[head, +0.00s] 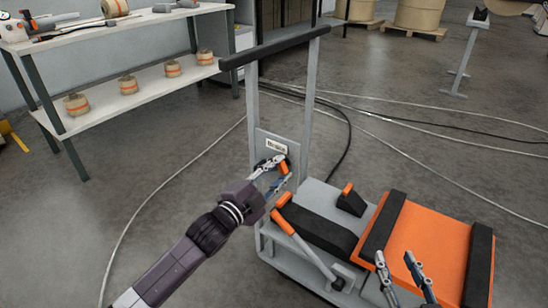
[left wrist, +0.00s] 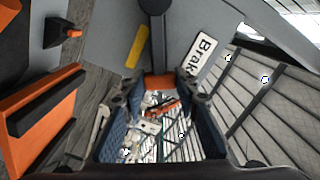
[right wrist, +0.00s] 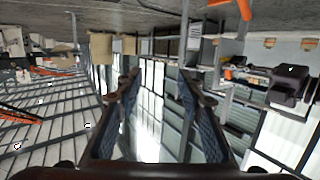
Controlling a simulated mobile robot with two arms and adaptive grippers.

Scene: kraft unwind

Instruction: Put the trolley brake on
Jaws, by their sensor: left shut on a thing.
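The grey trolley (head: 310,112) stands in front of me with a tall upright frame. A plate on the frame carries a white "Brake" label (head: 276,145), which also shows in the left wrist view (left wrist: 202,50). Below the label is a brake lever with an orange grip (head: 284,167); its dark arm and orange end (left wrist: 160,82) show in the left wrist view. My left gripper (head: 277,172) is shut on the orange grip, which lies between its fingers and is partly hidden. My right gripper (head: 405,268) is open and empty above the trolley's orange-and-black cradle (head: 428,240).
A second lever with an orange handle (head: 303,241) and a black wedge with an orange tip (head: 351,199) are on the trolley deck. A shelf bench (head: 135,100) with several rolls stands at the left. Cables (head: 178,175) cross the floor. Large rolls (head: 420,14) sit on pallets behind.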

